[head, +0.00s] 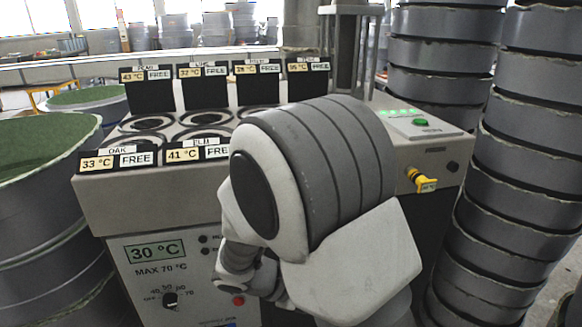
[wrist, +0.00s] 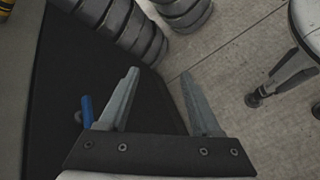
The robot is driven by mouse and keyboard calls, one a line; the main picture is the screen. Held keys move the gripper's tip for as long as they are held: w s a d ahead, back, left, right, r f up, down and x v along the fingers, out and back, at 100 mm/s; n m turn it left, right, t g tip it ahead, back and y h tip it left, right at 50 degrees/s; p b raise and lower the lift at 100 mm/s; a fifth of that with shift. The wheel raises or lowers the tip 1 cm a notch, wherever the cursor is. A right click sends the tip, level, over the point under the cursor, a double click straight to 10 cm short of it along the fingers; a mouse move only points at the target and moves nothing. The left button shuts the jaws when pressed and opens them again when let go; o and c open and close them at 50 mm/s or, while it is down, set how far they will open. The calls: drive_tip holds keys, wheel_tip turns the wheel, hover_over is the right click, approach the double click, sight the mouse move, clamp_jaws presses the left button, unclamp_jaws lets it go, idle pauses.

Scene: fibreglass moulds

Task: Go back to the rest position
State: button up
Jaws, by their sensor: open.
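My gripper (wrist: 160,88) shows in the wrist view with its two grey fingers apart and nothing between them. It points down past a dark panel toward the concrete floor. In the head view my arm fills the middle in front of the machine, and my gripper is hidden there. The machine (head: 125,208) has a grey top with round wells and a front display reading 30 °C, MAX 70 °C. Small signs such as OAK (head: 117,158) read temperatures and FREE.
Stacked grey ringed moulds (head: 520,165) stand close on the right. A large drum with a green top (head: 35,150) stands at the left. A yellow tagged valve (head: 424,182) sticks out of the machine's right front. A blue item (wrist: 87,110) lies near the left finger. Open floor (wrist: 235,65) shows in the wrist view.

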drive_tip(key=s+d+r+m+t+y, duration=0.2)
drive_tip(key=s+d+r+m+y, duration=0.1)
drive_tip(key=s+r+m+y, duration=0.35)
drive_tip(key=s+d+r+m+t+y, duration=0.1)
drive_tip(key=s+d+r+m+y, duration=0.3)
drive_tip(key=s+r, duration=0.45)
wheel_tip(320, 180, up, 19)
drive_tip(key=w+a+m+p, duration=0.1)
drive_tip(key=p, duration=1.6)
drive_tip(key=shift+a+r, duration=0.15)
drive_tip(key=shift+a, duration=0.2)
